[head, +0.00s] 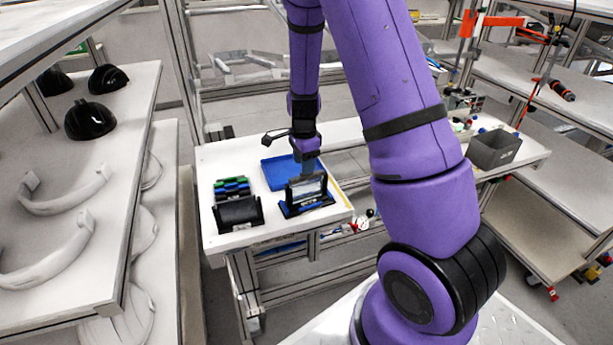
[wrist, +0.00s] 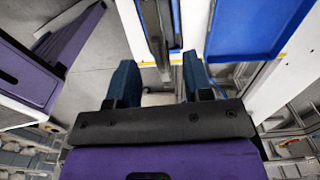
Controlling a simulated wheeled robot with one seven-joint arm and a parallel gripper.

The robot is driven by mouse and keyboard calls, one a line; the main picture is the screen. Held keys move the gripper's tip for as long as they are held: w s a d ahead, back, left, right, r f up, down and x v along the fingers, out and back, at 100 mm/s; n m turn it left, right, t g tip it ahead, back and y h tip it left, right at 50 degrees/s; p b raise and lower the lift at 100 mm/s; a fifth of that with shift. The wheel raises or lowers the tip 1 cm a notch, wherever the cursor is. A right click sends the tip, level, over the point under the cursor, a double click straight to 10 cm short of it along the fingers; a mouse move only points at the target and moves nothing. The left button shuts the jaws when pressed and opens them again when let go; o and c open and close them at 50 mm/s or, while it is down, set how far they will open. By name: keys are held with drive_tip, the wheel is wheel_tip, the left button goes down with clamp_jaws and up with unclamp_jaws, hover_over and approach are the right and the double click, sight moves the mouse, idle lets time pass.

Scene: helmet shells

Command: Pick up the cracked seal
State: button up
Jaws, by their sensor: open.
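My gripper (head: 308,164) points down over the white table, above a black stand (head: 292,208) that holds upright a thin pale pane (head: 307,190). In the wrist view my gripper (wrist: 160,72) is open, with its two dark blue fingers apart. A dark grey strip of the stand (wrist: 152,28) shows beyond and between the fingers. I see nothing clearly held. I cannot make out a cracked seal; whether the pane is it, I cannot tell.
A blue tray (head: 277,177) lies behind the stand; it also shows in the wrist view (wrist: 255,25). A black holder (head: 238,212) with green and blue pieces stands left. A grey bin (head: 494,150) is at the table's right. Black helmet shells (head: 90,119) sit on the left shelf.

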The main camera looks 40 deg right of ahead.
wheel_tip(320, 180, down, 4)
drive_tip(key=shift+s+f, duration=0.1)
drive_tip(key=shift+s, duration=0.05)
drive_tip(key=shift+c, duration=0.2)
clamp_jaws()
